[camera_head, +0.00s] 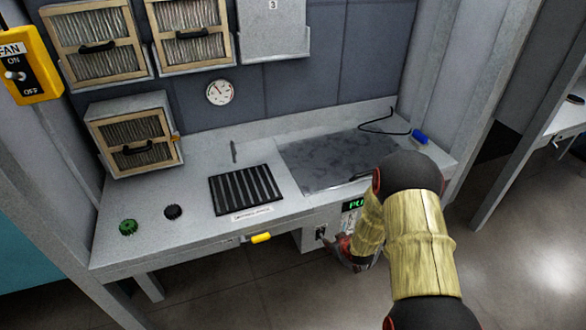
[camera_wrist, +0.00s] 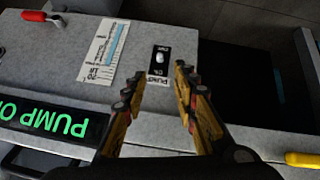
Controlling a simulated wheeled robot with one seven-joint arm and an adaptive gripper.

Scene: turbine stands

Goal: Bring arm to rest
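My gripper (camera_wrist: 160,76) is open and empty in the wrist view, its two yellow-and-black fingers apart. A black pump switch plate with a white toggle (camera_wrist: 159,57) shows between and just beyond the fingertips; no touch is visible. In the head view the gripper (camera_head: 347,252) is low at the bench's front, beside the switch box (camera_head: 313,238), and largely hidden by my arm. A green lit display (camera_wrist: 52,122) reads "PUMP O", with the rest cut off. The arm reaches down and forward from the lower right.
The bench (camera_head: 210,202) carries a black slotted grille (camera_head: 246,188), a dark plate (camera_head: 330,160), green (camera_head: 128,227) and black knobs (camera_head: 173,212), and a filter box (camera_head: 135,142). A yellow handle (camera_head: 261,238) juts from the front edge. Open floor (camera_head: 250,295) lies before the bench.

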